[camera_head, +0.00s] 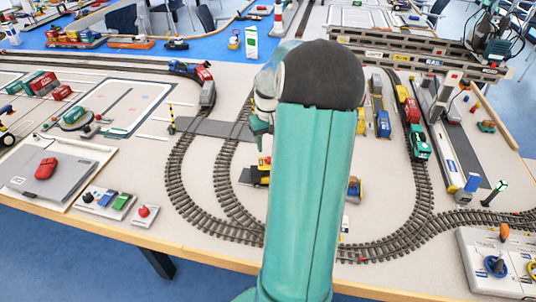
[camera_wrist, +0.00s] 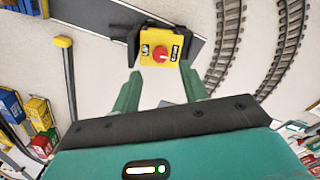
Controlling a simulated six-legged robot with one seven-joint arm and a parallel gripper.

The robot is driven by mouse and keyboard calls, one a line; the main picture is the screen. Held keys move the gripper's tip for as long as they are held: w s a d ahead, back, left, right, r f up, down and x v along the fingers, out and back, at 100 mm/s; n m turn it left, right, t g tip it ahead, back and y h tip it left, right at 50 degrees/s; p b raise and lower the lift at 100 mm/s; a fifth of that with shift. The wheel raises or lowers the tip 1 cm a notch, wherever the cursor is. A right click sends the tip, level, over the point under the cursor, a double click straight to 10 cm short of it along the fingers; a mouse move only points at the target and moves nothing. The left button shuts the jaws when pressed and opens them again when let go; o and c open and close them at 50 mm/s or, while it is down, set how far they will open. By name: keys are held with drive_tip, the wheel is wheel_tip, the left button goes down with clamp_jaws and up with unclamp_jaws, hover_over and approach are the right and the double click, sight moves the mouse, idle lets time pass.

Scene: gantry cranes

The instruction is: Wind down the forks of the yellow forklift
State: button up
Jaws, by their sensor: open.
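The yellow forklift (camera_wrist: 174,62) is near the top middle of the wrist view, with black parts on both sides of its yellow body. A red round knob (camera_wrist: 160,54) with a pointer mark sits on its face, beside a small black label. My gripper (camera_wrist: 160,71) is open and empty, its two green fingertips just short of the forklift and spread to either side of the knob. In the head view the forklift (camera_head: 257,177) shows only partly, left of my arm, which hides the rest. I cannot make out the forks or their height.
Curved train tracks (camera_head: 190,190) run around the forklift. A green locomotive (camera_head: 419,143) stands on track to the right. A control box (camera_head: 500,268) is at the front right, a grey case with a red mouse (camera_head: 46,168) at the left. A yellow-topped post (camera_wrist: 65,75) stands left of my gripper.

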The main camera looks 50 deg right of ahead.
sight(268, 158)
wheel_tip(268, 158, down, 6)
drive_tip(key=shift+w, duration=0.1)
clamp_jaws()
